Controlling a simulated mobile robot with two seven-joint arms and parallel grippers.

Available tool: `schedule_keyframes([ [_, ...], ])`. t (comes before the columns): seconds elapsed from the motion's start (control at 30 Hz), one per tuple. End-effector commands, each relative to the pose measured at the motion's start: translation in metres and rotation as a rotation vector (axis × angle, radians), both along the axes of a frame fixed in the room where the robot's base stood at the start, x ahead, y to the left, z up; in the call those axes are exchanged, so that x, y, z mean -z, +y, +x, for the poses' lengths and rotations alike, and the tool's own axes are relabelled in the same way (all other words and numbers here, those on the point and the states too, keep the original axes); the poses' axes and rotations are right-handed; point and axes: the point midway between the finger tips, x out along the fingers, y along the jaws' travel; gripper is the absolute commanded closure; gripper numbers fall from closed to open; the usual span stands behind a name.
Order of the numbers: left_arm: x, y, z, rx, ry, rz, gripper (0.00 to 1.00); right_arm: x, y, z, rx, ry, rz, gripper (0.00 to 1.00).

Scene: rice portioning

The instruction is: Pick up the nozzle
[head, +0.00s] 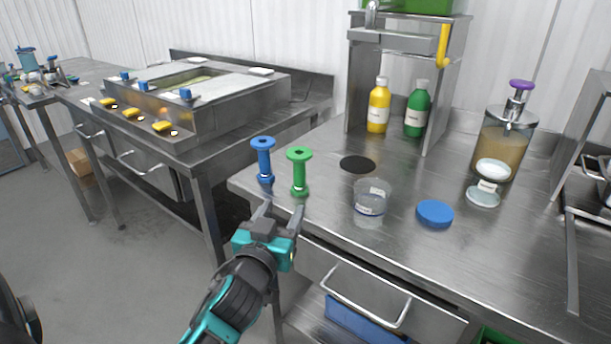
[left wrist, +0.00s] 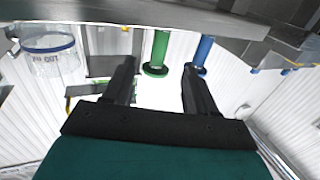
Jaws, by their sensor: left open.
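Two spool-shaped nozzles stand upright near the left front corner of the steel counter (head: 330,225). One is a blue nozzle (head: 263,160) and the other is a green nozzle (head: 299,172) to its right. My left gripper (head: 282,208) is open and empty at the counter's front edge, just in front of both nozzles and touching neither as far as I can tell. In the left wrist view, which looks upside down, the green nozzle (left wrist: 159,48) shows between the open fingers (left wrist: 160,68), and the blue nozzle (left wrist: 200,52) shows beyond the other finger. My right gripper is not in view.
A clear container (head: 371,196) and a blue lid (head: 434,213) stand right of the nozzles. Yellow (head: 378,110) and green bottles (head: 417,115) stand behind, under a steel stand. A pump dispenser (head: 503,140) is at the right. A drawer handle (head: 362,300) sticks out below.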

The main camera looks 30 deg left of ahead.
Motion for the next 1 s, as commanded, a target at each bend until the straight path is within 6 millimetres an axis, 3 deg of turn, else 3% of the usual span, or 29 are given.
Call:
schedule_keyframes([
  [0.4, -0.002, 0.019, 0.061, 0.000, -0.001, 0.003, 0.43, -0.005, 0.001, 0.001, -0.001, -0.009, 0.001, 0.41],
  [0.67, -0.004, 0.024, 0.078, 0.000, -0.001, 0.002, 0.43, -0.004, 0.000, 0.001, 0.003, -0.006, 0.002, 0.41],
  [1.0, -0.010, 0.036, 0.119, 0.000, 0.000, 0.003, 0.43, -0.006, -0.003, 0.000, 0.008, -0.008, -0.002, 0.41],
])
